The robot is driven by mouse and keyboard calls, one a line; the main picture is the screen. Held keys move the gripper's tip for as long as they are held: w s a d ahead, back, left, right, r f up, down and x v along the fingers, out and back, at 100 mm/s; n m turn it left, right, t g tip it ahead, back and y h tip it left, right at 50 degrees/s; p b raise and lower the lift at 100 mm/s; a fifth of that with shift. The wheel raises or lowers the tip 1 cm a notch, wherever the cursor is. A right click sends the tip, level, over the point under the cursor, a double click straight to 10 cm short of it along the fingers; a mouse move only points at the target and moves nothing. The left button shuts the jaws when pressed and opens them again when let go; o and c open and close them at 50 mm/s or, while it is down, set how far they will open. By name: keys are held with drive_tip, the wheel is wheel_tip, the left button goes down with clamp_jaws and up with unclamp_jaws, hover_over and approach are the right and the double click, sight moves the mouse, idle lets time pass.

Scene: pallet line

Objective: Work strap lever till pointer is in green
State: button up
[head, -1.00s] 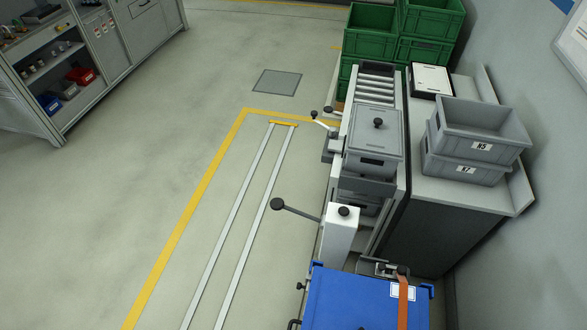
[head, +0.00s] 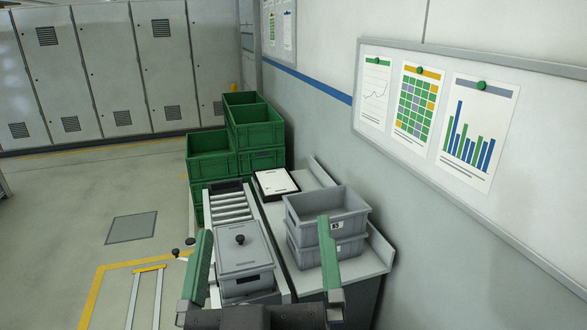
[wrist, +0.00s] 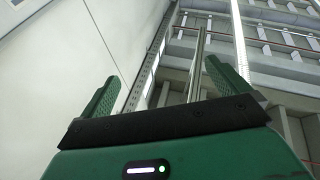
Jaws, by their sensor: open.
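My gripper (head: 264,228) rises into the bottom of the head view, its two green fingers wide apart with nothing between them. In the wrist view my gripper (wrist: 162,72) is also open and empty, pointing up towards a wall and ceiling beams. The strap, its lever, the pointer and the green zone are not in view now. A small black-knobbed handle (head: 176,252) shows beside the roller conveyor (head: 231,203); I cannot tell what it works.
A lidded grey box (head: 240,258) sits on the conveyor. Stacked grey bins (head: 327,208) and a white-topped tablet or board (head: 275,183) rest on the side bench. Green crates (head: 209,160) stand behind. A wall board (head: 440,110) hangs right. Open floor lies left.

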drive_tip(key=s+d+r+m+t+h, duration=0.1)
drive_tip(key=s+d+r+m+t, duration=0.2)
drive_tip(key=s+r, duration=0.35)
wheel_tip(320, 180, up, 16)
drive_tip(key=p, duration=1.5)
drive_tip(key=shift+w+p, duration=0.3)
drive_tip(key=shift+w, duration=0.15)
drive_tip(key=shift+f, duration=0.1)
